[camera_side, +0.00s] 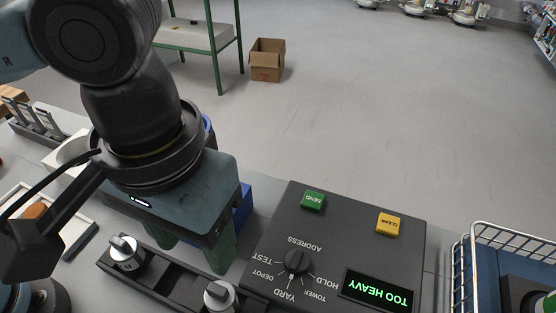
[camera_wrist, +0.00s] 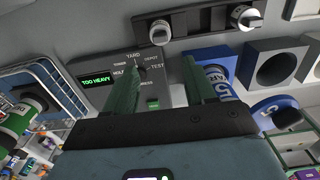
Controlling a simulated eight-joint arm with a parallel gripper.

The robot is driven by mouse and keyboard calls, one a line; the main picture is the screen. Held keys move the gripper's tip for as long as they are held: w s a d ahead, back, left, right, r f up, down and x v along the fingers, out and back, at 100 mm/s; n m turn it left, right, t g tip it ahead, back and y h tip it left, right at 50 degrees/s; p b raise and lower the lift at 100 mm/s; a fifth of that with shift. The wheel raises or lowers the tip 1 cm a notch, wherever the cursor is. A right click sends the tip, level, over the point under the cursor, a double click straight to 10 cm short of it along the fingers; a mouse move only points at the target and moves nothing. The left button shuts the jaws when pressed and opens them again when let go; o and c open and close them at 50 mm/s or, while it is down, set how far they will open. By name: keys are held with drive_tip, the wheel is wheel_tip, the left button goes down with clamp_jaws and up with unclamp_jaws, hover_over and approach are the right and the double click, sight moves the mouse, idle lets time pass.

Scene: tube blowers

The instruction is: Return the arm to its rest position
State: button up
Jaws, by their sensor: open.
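My gripper (camera_side: 195,250) hangs in the left half of the side view, its two green fingers apart and pointing down, just left of the dark control box. In the wrist view my gripper (camera_wrist: 162,72) is open, and no object shows held between the fingers. My wrist and the gripper body hide part of the bench in the side view. The control box (camera_side: 335,232) has a dial (camera_side: 297,261) and a lit display (camera_side: 378,290) reading TOO HEAVY. The same display shows in the wrist view (camera_wrist: 96,80).
A black rail (camera_side: 165,283) with silver knobs lies below the gripper. A wire basket (camera_side: 500,235) stands right of the box and holds a green-banded canister (camera_wrist: 22,118). A blue-and-white canister (camera_wrist: 217,72) and a blue holder with a round opening (camera_wrist: 275,67) are beside the right finger.

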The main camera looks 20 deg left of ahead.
drive_tip(key=shift+r, duration=0.15)
drive_tip(key=s+a+f+g+h, duration=0.1)
drive_tip(key=a+f, duration=0.2)
drive_tip(key=a, duration=0.5)
drive_tip(key=s+a+f+h, duration=0.1)
drive_tip(key=a+f, duration=0.2)
drive_tip(key=a, duration=0.5)
drive_tip(key=w+a+t+y, duration=0.2)
drive_tip(key=w+a+t, duration=0.6)
drive_tip(key=w+a, duration=0.4)
drive_tip(key=shift+w+a+f, duration=0.25)
drive_tip(key=shift+w+a, duration=0.05)
drive_tip(key=shift+w, duration=0.95)
